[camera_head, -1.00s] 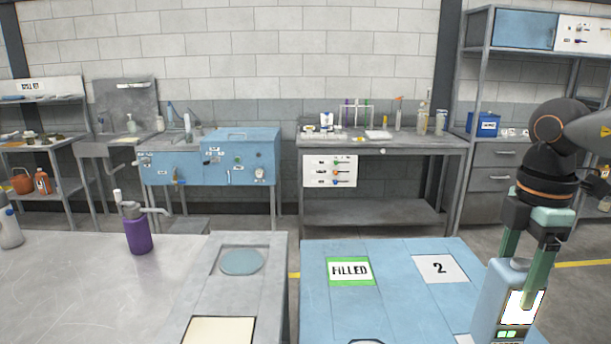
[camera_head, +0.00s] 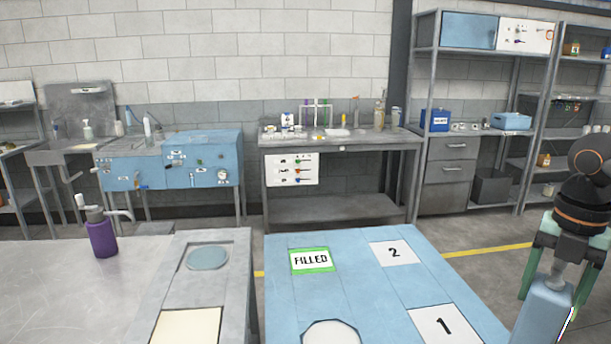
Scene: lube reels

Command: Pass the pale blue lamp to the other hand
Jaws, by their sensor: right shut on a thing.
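The pale blue lamp (camera_head: 541,308) is at the lower right, a boxy body with a grey neck on top. Its lower end is cut off by the picture edge. My right gripper (camera_head: 560,285) comes down from above with green fingers on either side of the lamp and is shut on it. The lamp hangs to the right of the blue table's front right corner. My left gripper is not in view.
A blue table (camera_head: 345,275) with a FILLED label (camera_head: 311,260) and plates marked 2 (camera_head: 394,253) and 1 (camera_head: 444,325) is in front. A purple pump bottle (camera_head: 102,236) stands on the metal table (camera_head: 50,290) at left. A bench and shelves line the wall.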

